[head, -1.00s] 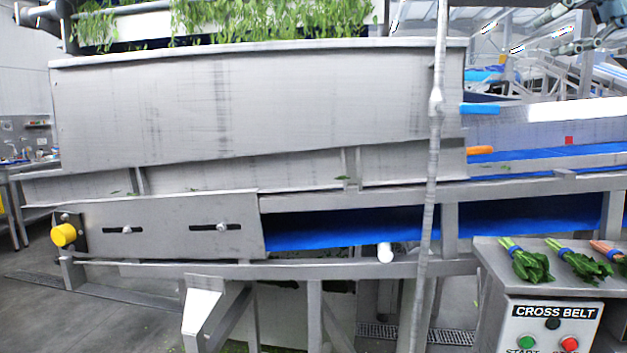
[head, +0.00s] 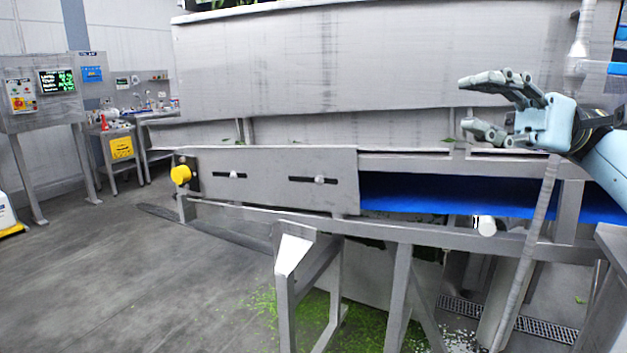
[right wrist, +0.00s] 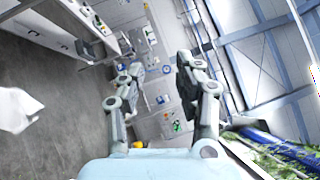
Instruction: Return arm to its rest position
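My right gripper (head: 475,108) comes in from the right in the head view, held in front of the grey steel wash tank. Its fingers point left and stand well apart, with nothing between them. The right wrist view also shows the two fingers of this gripper (right wrist: 155,80) spread apart and empty, with the room beyond them. My left gripper is in neither view now.
A steel conveyor with a blue belt (head: 440,195) runs below the tank (head: 270,70). A yellow knob (head: 181,174) sticks out at its left end. A control panel (head: 35,95) stands at the far left. Green scraps (head: 370,330) litter the floor.

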